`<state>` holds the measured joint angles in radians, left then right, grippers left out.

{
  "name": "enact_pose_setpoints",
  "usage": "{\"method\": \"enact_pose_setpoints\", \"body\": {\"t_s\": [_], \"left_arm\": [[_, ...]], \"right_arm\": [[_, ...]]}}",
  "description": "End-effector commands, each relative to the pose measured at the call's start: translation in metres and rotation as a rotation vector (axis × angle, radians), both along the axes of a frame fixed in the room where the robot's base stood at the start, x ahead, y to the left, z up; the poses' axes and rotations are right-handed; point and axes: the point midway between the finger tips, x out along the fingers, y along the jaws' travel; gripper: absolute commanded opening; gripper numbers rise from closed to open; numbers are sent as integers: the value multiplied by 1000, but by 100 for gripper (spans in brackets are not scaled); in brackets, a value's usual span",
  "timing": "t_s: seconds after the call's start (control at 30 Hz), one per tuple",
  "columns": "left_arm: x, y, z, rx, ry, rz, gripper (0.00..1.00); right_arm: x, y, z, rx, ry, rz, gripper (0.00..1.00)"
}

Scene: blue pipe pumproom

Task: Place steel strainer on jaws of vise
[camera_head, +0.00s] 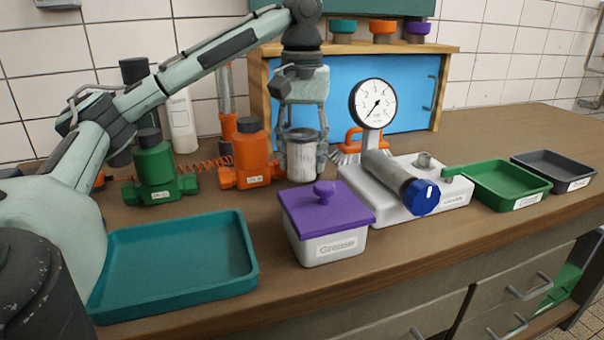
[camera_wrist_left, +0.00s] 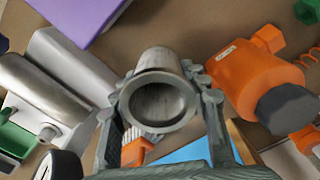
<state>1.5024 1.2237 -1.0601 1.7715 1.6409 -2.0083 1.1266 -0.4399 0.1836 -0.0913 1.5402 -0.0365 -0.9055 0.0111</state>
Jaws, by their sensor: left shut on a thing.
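The steel strainer (camera_head: 302,160) is a grey metal cup, held upright above the bench behind the purple-lidded box. My left gripper (camera_head: 302,135) points down and is shut around its upper part. In the left wrist view the strainer (camera_wrist_left: 158,103) sits between the two fingers, its round open end facing the camera. I cannot clearly make out a vise with jaws in either view. A white block with a steel cylinder and blue end cap (camera_head: 421,197) stands to the right of the strainer. My right gripper is not in view.
An orange valve body (camera_head: 251,157) stands close left of the strainer, a green one (camera_head: 153,172) further left. The purple-lidded box (camera_head: 328,222) and teal tray (camera_head: 175,268) are in front. A pressure gauge (camera_head: 372,104), brush, green tray (camera_head: 502,186) and grey tray (camera_head: 553,171) are right.

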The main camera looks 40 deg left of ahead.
Motion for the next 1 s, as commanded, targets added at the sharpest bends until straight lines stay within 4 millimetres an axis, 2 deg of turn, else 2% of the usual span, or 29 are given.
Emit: {"method": "enact_pose_setpoints", "body": {"t_s": [0.3, 0.7, 0.73, 0.9, 1.0], "left_arm": [[-1, 0, -36, 1, 1, 0, 13], [-1, 0, -42, 0, 2, 0, 13], [-1, 0, -42, 0, 2, 0, 45], [-1, 0, -42, 0, 1, 0, 65], [-1, 0, -42, 0, 1, 0, 65]], "right_arm": [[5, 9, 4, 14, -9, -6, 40], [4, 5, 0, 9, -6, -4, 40], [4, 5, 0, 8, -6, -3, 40], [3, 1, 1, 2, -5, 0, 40], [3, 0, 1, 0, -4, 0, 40]]}}
